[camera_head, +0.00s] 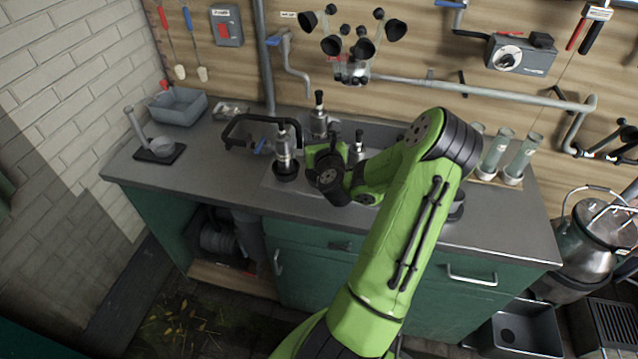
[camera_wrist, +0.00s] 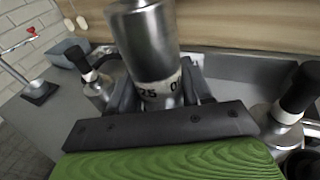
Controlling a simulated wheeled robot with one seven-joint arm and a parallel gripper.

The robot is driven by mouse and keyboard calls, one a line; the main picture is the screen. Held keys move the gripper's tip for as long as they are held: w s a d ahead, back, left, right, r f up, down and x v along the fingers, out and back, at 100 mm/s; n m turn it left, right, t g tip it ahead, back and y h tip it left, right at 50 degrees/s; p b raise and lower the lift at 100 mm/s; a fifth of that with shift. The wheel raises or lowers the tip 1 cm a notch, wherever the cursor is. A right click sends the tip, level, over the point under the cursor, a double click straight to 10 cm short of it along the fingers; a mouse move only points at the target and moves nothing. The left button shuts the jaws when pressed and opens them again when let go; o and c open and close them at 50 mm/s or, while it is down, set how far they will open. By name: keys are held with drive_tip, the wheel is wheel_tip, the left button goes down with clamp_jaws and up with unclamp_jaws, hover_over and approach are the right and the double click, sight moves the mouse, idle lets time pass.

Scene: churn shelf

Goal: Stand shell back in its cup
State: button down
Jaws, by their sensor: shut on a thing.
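My gripper (camera_head: 321,143) is shut on a metal shell (camera_head: 319,121) over the counter by the sink. The shell is a steel cylinder with a black top in the head view. In the wrist view the held shell (camera_wrist: 150,50) stands between the fingers, with a pale band of dark numbers low on it. Its top is cut off there and its lower end is hidden by my gripper, so I cannot tell what is under it. A similar shell (camera_head: 284,148) stands to the left in a black cup (camera_head: 286,170). Another shell (camera_head: 357,150) is to the right.
A black bent handle (camera_head: 245,128) lies left of the shells. A grey basin (camera_head: 178,106) and a black-based stand (camera_head: 158,152) are at the far left. Glass tubes (camera_head: 520,157) stand at the right. A pipe (camera_head: 480,92) runs along the wall behind. The left counter front is clear.

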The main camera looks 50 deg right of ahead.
wheel_tip(320, 180, down, 9)
drive_tip(key=b, duration=0.6)
drive_tip(key=shift+f+b, duration=0.2)
drive_tip(key=shift+b, duration=0.2)
drive_tip(key=shift+r, duration=0.25)
drive_tip(key=shift+c, duration=2.4)
unclamp_jaws()
drive_tip(key=shift+f, duration=0.15)
